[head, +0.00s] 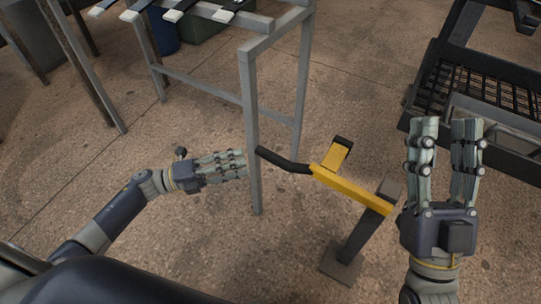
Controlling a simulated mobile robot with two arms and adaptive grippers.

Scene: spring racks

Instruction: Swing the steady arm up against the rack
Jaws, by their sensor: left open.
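The steady arm is a yellow bar (345,188) with a bent black handle (280,160) at its left end and a short yellow, black-tipped piece standing up from it. It is joined at its right end to a dark post (372,232) on a floor plate. The grey metal rack (249,100) stands at upper centre, and the handle's end appears close to its front leg; contact cannot be told. My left gripper (243,164) is open and empty, its fingertips just left of that leg. My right gripper (446,122) points up, right of the post, its fingers apart and empty.
A black rack with a mesh shelf (490,85) stands at the upper right, beyond my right gripper. Blue and green bins (200,25) sit behind the grey rack. Metal posts (85,65) stand at upper left. The floor between is bare.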

